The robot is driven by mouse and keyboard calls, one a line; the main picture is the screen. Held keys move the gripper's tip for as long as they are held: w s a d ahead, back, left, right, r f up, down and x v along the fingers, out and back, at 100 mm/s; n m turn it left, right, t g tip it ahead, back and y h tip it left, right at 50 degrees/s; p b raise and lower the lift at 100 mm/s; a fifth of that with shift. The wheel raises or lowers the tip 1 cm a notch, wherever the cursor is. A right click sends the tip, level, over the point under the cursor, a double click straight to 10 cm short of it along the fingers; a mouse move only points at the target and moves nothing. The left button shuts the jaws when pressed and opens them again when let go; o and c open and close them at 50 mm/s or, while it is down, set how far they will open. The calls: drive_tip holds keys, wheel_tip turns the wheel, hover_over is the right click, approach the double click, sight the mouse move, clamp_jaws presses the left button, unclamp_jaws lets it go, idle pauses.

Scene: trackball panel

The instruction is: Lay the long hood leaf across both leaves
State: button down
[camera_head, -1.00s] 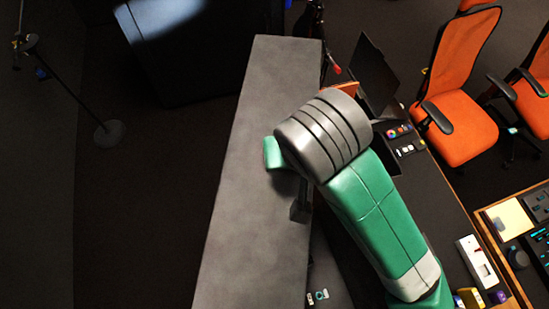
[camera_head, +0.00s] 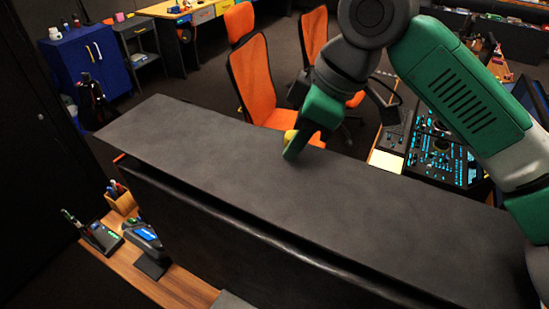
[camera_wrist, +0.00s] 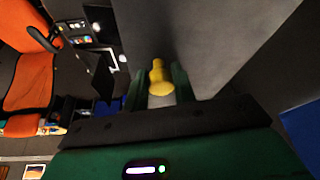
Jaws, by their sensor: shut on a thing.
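A long dark grey slab, apparently the hood leaf (camera_head: 330,205), spans the head view from far left to lower right, its broad face up. My gripper (camera_head: 291,147) is at its far long edge, fingers pointing down. The fingers are shut on a yellow knob (camera_wrist: 158,78), which also shows partly behind the green finger in the head view (camera_head: 290,135). The slab's grey face (camera_wrist: 235,35) fills the upper right of the wrist view. A dark upright panel (camera_head: 220,235) stands under the near edge. The two leaves cannot be told apart, and contact under the slab is hidden.
A wooden desk (camera_head: 175,285) with a pen box (camera_head: 122,203) and a handheld device (camera_head: 145,237) lies below left. Orange chairs (camera_head: 263,80) stand behind the slab. A lit console (camera_head: 440,150) is at right, beneath my arm.

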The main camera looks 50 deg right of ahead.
sight(302, 154)
drive_tip(key=shift+f, duration=0.1)
wheel_tip(302, 154, down, 3)
drive_tip(key=b, duration=0.3)
drive_tip(key=shift+f+b, duration=0.15)
drive_tip(key=shift+b, duration=0.15)
drive_tip(key=shift+f, duration=1.05)
drive_tip(key=c, duration=1.1)
unclamp_jaws()
drive_tip(key=shift+o, duration=0.2)
drive_tip(key=shift+r, duration=0.1)
drive_tip(key=p+v, duration=0.1)
drive_tip(key=v, duration=0.6)
drive_tip(key=shift+s+d+r, duration=0.1)
drive_tip(key=shift+r, duration=0.2)
